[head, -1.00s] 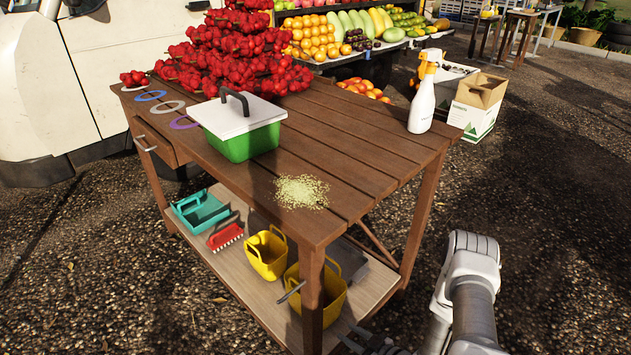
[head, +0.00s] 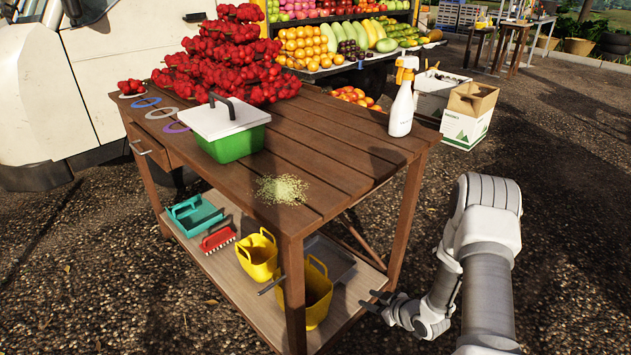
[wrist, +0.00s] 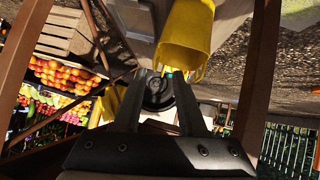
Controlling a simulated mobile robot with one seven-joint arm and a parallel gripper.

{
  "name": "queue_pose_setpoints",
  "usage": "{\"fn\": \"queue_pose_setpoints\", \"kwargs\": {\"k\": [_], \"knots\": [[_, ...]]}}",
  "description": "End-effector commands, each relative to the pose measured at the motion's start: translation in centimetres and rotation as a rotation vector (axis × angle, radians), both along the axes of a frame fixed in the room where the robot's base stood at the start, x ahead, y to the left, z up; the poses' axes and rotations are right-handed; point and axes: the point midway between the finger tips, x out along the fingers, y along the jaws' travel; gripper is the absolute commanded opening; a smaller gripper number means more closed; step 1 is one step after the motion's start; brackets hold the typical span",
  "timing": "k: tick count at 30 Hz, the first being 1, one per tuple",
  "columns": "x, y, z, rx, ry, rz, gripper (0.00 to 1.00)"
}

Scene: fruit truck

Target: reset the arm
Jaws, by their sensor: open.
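My gripper (head: 377,301) is low at the right of the wooden table (head: 340,148), beside its lower shelf, in the head view. A yellow bucket (wrist: 188,38) shows just beyond the fingertips in the wrist view. In the head view a yellow bucket (head: 318,292) stands on the lower shelf, left of my gripper and apart from it.
The tabletop holds a green box with white lid (head: 230,145), a pile of crumbs (head: 283,189), a spray bottle (head: 402,105) and a heap of red fruit (head: 235,60). A table leg (head: 296,300) stands left of my gripper. Open ground lies to the right.

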Motion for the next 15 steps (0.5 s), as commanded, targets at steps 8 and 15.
{"fn": "queue_pose_setpoints", "kwargs": {"k": [8,15], "knots": [[3.5,-3.2,9.7,-0.16,0.045,-0.122,0.41],[3.6,-5.0,18.3,-0.242,0.088,-0.256,0.41]]}}
